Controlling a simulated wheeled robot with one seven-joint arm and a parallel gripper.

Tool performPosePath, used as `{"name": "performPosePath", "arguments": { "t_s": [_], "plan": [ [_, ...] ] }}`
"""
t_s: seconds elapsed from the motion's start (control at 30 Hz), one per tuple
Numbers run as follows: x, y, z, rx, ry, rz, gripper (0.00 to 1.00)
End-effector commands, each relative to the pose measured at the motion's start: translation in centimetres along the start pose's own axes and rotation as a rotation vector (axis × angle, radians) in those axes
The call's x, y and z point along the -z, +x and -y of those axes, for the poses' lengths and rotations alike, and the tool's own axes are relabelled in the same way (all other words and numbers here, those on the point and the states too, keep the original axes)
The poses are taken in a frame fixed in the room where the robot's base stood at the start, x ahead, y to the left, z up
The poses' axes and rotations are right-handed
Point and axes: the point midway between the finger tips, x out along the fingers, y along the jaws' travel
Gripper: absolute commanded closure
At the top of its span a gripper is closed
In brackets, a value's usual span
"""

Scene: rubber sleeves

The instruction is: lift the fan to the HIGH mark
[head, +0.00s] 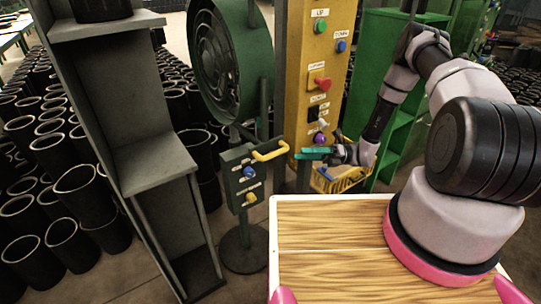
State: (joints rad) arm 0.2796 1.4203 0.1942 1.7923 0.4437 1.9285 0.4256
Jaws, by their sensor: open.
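The fan (222,62) is a dark round fan in a green housing, at the upper middle of the head view, left of a yellow control panel (301,75). The panel carries a green button (320,25), a blue button (341,46), a red switch (322,83) and several lower controls. My gripper (318,148) is open and empty, in front of the panel's lower controls.
A grey shelf unit (158,155) stands at the left. Many black rubber sleeves (70,243) cover the floor behind it. A yellow basket (343,181) hangs below my gripper. A green shelf (398,130) stands behind my arm. A round stand base (244,252) is on the floor.

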Motion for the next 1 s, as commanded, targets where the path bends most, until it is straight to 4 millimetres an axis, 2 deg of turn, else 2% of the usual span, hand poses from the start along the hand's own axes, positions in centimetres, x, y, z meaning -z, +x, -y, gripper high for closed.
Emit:
{"name": "performPosePath", "arguments": {
  "t_s": [0.17,0.4,0.6,0.77,1.0],
  "plan": [
    [0.1,1.8,0.0,-0.004,0.004,0.001,0.48],
    [0.0,6.5,0.0,-0.003,0.003,-0.001,0.48],
    [0.0,9.4,0.0,-0.002,0.002,0.0,0.48],
    [0.0,10.6,0.0,-0.002,0.003,0.001,0.48],
    [0.0,10.8,0.0,-0.001,0.002,0.001,0.48]
  ]
}}
